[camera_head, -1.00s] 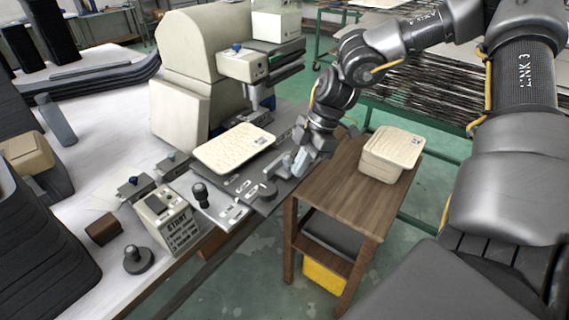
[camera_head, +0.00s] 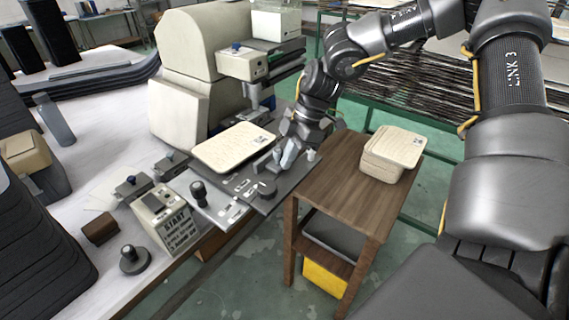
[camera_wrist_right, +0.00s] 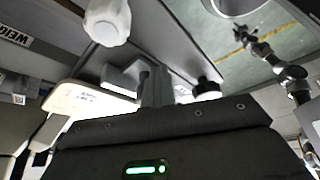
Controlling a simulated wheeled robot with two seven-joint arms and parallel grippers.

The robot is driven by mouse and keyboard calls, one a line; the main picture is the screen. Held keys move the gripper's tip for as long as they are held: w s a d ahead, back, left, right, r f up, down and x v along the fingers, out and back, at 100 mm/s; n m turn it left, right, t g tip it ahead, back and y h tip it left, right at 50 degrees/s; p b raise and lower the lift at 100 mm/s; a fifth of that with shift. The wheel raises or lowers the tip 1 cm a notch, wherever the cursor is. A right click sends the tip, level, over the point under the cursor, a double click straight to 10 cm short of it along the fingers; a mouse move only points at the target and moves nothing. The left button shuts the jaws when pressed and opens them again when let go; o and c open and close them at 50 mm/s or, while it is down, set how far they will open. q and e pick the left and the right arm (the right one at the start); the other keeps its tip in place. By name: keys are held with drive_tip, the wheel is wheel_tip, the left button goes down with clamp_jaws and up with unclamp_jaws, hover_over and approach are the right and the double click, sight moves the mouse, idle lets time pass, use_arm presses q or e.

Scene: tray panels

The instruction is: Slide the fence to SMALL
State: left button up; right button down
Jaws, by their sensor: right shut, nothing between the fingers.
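A pale knob (camera_head: 310,155) is just right of the gripper. The bed's markings are too small to read, so SMALL cannot be made out. My left gripper is not in view.
The cream machine head (camera_head: 242,64) overhangs the panel. A wooden stand (camera_head: 342,190) with stacked panels (camera_head: 391,153) is at right.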

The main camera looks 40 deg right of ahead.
sight(277, 152)
drive_tip(key=shift+w+a+b, duration=0.3)
drive_tip(key=shift+w, duration=0.55)
drive_tip(key=shift+w+a+b, duration=0.25)
drive_tip(key=shift+w+b, duration=0.05)
drive_tip(key=shift+w, duration=0.65)
drive_tip(key=shift+s+d+b, duration=0.15)
drive_tip(key=shift+s+b, duration=0.15)
drive_tip(key=shift+s, duration=0.3)
drive_tip(key=shift+r+p, duration=1.8)
drive_tip(key=shift+r, duration=1.7)
